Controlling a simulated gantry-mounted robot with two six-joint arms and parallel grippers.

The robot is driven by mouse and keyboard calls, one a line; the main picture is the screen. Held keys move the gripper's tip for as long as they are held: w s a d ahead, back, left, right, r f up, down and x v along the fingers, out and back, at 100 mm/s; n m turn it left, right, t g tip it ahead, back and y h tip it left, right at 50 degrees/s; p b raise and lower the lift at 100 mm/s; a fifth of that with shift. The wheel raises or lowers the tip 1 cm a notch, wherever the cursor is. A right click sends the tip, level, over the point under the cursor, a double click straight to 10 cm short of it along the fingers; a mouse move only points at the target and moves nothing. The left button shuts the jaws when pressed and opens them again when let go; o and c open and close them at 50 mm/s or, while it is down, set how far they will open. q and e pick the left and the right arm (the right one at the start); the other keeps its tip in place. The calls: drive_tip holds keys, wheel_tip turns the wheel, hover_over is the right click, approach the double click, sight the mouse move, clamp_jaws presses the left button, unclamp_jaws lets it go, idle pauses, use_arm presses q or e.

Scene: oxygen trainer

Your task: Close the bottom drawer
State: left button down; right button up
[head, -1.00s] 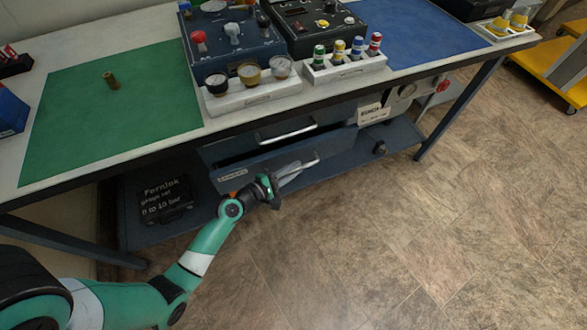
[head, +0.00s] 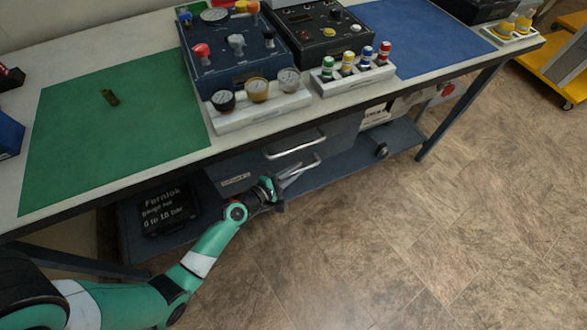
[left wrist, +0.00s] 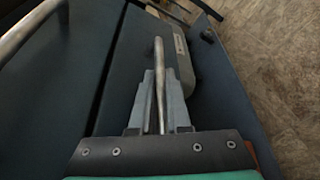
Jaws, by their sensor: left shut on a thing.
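The bottom drawer (head: 250,178) is in the dark blue unit under the bench. Its front looks about in line with the upper drawer; I cannot tell whether a small gap is left. My left gripper (head: 287,176) is shut on the bottom drawer's metal handle (head: 312,163). In the left wrist view the handle (left wrist: 160,75) runs between the two grey fingers of my left gripper (left wrist: 158,95). The upper drawer's handle (head: 294,146) is just above, and it also shows in the left wrist view (left wrist: 30,28). My right gripper is out of view.
A black gauge-set case (head: 165,210) lies on the lower shelf (head: 345,165), left of the drawers. The bench top carries a green mat (head: 120,130), gauges in a white holder (head: 262,107) and a blue trainer panel (head: 235,60). The floor (head: 430,230) in front is clear.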

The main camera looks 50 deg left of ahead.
use_arm(q)
drive_tip(key=c, duration=0.9)
unclamp_jaws()
drive_tip(key=shift+a+r, duration=0.1)
drive_tip(key=shift+a, duration=0.05)
drive_tip(key=p+v, duration=0.1)
drive_tip(key=v, duration=1)
drive_tip(key=shift+s+p, duration=0.3)
drive_tip(key=shift+p, duration=0.05)
